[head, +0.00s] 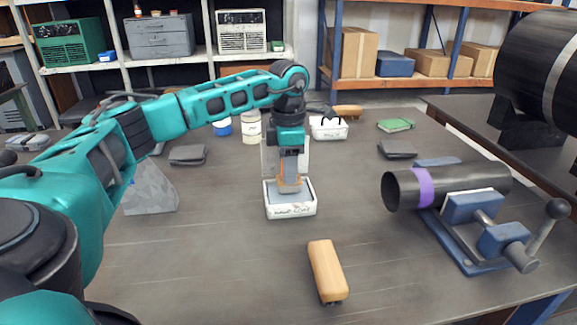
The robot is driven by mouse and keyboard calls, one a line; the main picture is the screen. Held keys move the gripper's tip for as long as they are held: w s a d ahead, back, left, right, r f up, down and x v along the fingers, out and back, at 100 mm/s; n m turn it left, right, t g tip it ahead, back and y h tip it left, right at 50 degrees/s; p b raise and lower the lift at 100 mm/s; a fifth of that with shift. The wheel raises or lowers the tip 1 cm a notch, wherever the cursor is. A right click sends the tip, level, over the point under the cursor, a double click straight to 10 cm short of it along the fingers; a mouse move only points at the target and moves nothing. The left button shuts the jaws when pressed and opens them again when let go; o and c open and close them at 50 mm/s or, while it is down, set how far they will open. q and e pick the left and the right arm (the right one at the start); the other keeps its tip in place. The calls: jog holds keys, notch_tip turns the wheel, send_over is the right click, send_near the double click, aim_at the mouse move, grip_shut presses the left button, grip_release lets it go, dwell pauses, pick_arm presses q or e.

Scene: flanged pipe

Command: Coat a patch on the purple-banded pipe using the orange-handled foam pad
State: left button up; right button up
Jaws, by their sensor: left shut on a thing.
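The purple-banded pipe (402,188) is dark and lies sideways in a blue vise (472,208) on the right of the table. Its purple band (424,187) is near its left, open end. My left gripper (289,183) points down at mid-table and is shut on the orange-handled foam pad (290,186). Only a little orange shows between the fingers. The pad is at or just inside a white tray (291,211) with a grey inside; I cannot tell if it touches the bottom. My right gripper is not in view.
A wooden-backed brush (326,270) lies in front of the tray. A second white tray (328,128), two small tubs (251,127), dark folded cloths (187,154) and a green pad (396,125) are farther back. A grey angular block (150,189) stands left. The table between tray and vise is clear.

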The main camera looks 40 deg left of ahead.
pick_arm(q)
jog(key=shift+f, duration=0.5)
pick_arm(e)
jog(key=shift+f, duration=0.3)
pick_arm(q)
jog(key=shift+f, duration=0.15)
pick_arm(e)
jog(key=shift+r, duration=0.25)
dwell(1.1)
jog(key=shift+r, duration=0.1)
pick_arm(q)
notch_tip(320, 180, up, 2)
jog(key=shift+r+p, duration=0.1)
jog(key=shift+p, duration=0.9)
jog(key=shift+r+p, duration=0.65)
jog(key=shift+r, duration=0.05)
notch_tip(320, 180, up, 4)
jog(key=p, duration=0.3)
jog(key=shift+f, duration=0.15)
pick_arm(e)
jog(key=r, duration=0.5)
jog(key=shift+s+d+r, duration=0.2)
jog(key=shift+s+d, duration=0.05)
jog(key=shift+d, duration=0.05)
pick_arm(q)
jog(key=shift+d, duration=0.1)
